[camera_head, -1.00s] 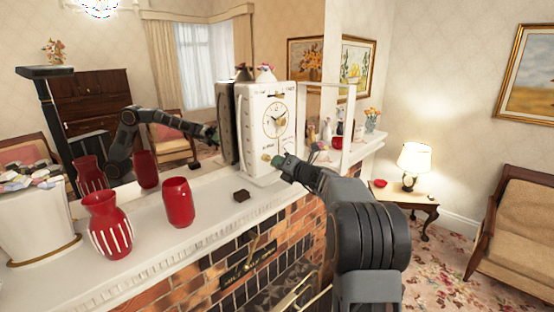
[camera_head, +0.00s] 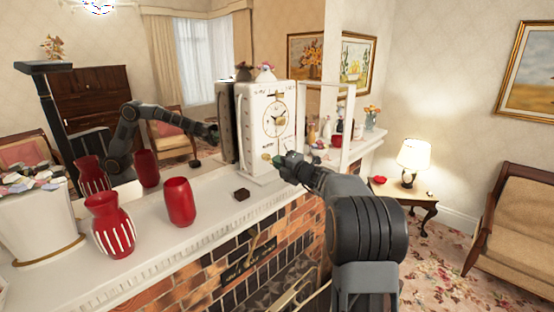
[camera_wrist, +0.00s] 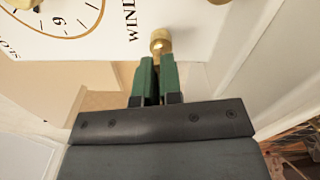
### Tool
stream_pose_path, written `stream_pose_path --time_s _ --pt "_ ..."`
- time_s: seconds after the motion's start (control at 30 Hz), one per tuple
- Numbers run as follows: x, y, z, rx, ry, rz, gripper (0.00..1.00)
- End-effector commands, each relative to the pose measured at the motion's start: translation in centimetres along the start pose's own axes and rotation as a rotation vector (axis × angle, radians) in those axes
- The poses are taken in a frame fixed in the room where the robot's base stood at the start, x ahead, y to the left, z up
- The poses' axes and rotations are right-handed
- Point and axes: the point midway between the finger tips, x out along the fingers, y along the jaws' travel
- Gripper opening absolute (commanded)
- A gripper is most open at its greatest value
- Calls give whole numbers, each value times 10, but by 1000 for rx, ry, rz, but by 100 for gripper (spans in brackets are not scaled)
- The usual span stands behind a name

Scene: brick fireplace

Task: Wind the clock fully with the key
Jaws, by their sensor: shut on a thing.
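The white clock (camera_head: 253,118) stands upright on the mantel, its round dial with gold rim and dark hands facing right. In the wrist view, part of the dial (camera_wrist: 62,14) and the printed word "WIND" show on the clock front. My gripper (camera_head: 280,160), with green fingers, is at the lower part of the clock front. In the wrist view the fingers (camera_wrist: 156,62) are closed on the brass key (camera_wrist: 160,40), whose round end shows at their tips against the clock front beside "WIND". How deep it sits is hidden.
A small dark block (camera_head: 241,194) lies on the mantel (camera_head: 205,216) before the clock. A red vase (camera_head: 180,202), a striped red vase (camera_head: 110,225) and a white planter (camera_head: 38,225) stand to the left. A mirror stands behind. Ornaments and a flower vase (camera_head: 371,120) stand beyond the clock.

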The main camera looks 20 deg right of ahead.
Motion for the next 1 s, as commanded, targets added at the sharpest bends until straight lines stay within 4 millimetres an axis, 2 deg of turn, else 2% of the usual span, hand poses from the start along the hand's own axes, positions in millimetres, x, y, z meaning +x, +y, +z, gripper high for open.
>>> stream_pose_path --time_s 0.2,0.6,0.83,1.0 --pt "1 1 0 207 0 3 0" --pt "1 1 0 261 0 3 0" --pt "1 1 -1 521 -1 3 0" --pt "2 1 -1 630 -2 3 0"
